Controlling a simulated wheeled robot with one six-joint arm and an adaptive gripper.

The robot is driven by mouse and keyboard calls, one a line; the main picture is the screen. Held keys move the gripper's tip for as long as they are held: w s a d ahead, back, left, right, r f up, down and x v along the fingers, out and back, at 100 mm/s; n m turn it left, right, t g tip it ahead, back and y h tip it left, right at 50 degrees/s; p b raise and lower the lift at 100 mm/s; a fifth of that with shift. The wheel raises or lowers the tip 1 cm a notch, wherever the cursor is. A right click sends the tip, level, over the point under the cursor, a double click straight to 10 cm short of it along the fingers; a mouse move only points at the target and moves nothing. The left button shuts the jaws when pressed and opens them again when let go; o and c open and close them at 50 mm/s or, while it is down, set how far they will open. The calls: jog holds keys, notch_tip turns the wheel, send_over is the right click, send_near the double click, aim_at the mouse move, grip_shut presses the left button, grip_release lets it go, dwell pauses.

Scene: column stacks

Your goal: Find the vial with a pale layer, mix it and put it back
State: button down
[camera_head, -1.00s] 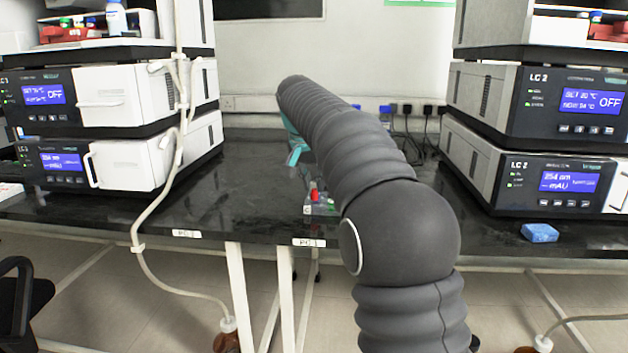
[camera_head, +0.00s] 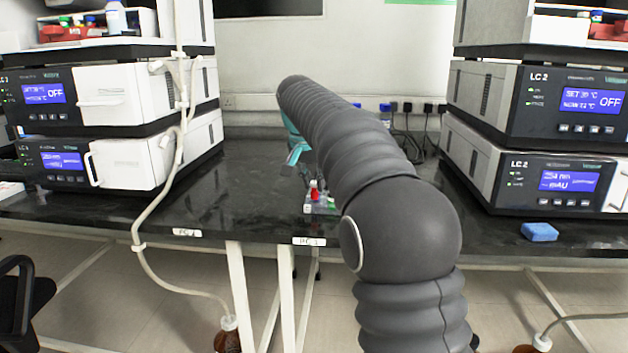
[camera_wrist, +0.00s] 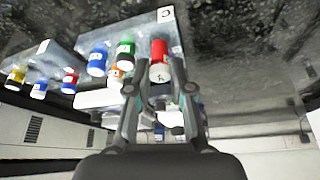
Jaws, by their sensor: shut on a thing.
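My gripper (camera_wrist: 152,76) is shut on a red-capped vial (camera_wrist: 159,52), whose cap has a marked white top. The vial also shows in the head view (camera_head: 314,190), above or in the small rack; I cannot tell if its lower end is clear. The rack (camera_wrist: 138,26) also holds a blue-capped vial (camera_wrist: 97,60) and a green-capped vial (camera_wrist: 125,48). My gripper's teal part shows in the head view, but its fingertips are not clear there. No pale layer can be made out in any vial.
A second rack (camera_wrist: 42,48) holds vials with yellow, blue and red caps. Instrument stacks stand left (camera_head: 140,150) and right (camera_head: 490,175) on the black bench (camera_head: 245,190). A blue block (camera_head: 540,232) lies at the right front. Bench left of the rack is clear.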

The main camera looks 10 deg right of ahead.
jog(key=shift+f+b, duration=0.45)
jog(key=shift+f, duration=0.55)
dwell(0.7)
jog(key=c, duration=0.6)
grip_release()
jog(key=shift+c, duration=0.2)
jog(key=shift+r, duration=0.1)
jog(key=shift+r+p, duration=1.4)
jog(key=shift+r, duration=1.5)
